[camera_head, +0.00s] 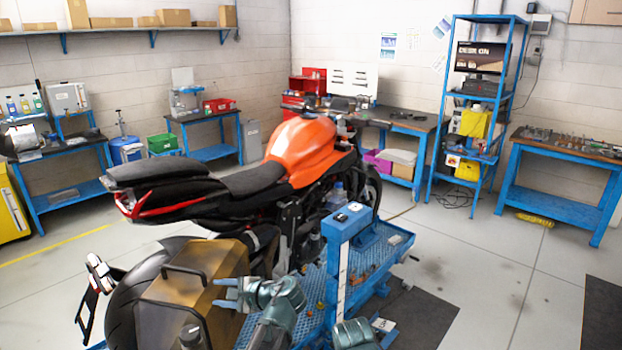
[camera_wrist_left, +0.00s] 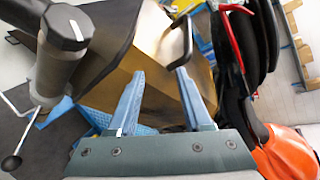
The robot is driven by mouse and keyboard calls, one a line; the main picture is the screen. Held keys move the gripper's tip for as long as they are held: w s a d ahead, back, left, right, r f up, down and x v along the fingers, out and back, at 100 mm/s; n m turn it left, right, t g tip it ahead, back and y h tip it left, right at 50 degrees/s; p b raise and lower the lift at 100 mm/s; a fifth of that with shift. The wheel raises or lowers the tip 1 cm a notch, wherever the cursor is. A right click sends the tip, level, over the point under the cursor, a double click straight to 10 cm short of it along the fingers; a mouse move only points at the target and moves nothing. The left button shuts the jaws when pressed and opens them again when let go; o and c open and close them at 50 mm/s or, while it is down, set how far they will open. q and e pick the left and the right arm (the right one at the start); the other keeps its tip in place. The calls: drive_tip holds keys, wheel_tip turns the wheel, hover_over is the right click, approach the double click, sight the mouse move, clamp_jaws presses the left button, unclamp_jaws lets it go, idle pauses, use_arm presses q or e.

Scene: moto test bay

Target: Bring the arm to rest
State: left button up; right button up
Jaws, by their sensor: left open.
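My left gripper (camera_head: 219,294) is open and points left, in front of the brown-gold box with black handles (camera_head: 215,258). In the left wrist view, its two blue fingers (camera_wrist_left: 160,73) stand apart with nothing between them. The box (camera_wrist_left: 120,90) fills the view beyond the fingers, with a dark handle near the right finger. I cannot tell whether the fingers touch the box. My right gripper is not in view.
An orange and black motorcycle (camera_head: 302,152) stands just behind the box. A blue post (camera_head: 340,262) rises from a blue lift platform (camera_head: 398,240) to the right of the gripper. Open floor (camera_head: 500,265) lies farther right. Workbenches and a blue shelf (camera_head: 483,100) line the walls.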

use_arm(q)
drive_tip(key=s+d+f+n+g+h+b, duration=0.2)
drive_tip(key=s+d+f+h, duration=0.3)
drive_tip(key=s+d+f, duration=0.3)
drive_tip(key=s+d+f+n+g+h+b, duration=0.2)
drive_tip(key=s+d+f+n+h, duration=0.3)
drive_tip(key=s+d+f, duration=0.4)
drive_tip(key=d+f+g+h, duration=0.1)
drive_tip(key=d, duration=0.4)
drive_tip(key=shift+s+d+n, duration=0.25)
drive_tip(key=shift+s+n, duration=0.05)
drive_tip(key=shift+a, duration=0.1)
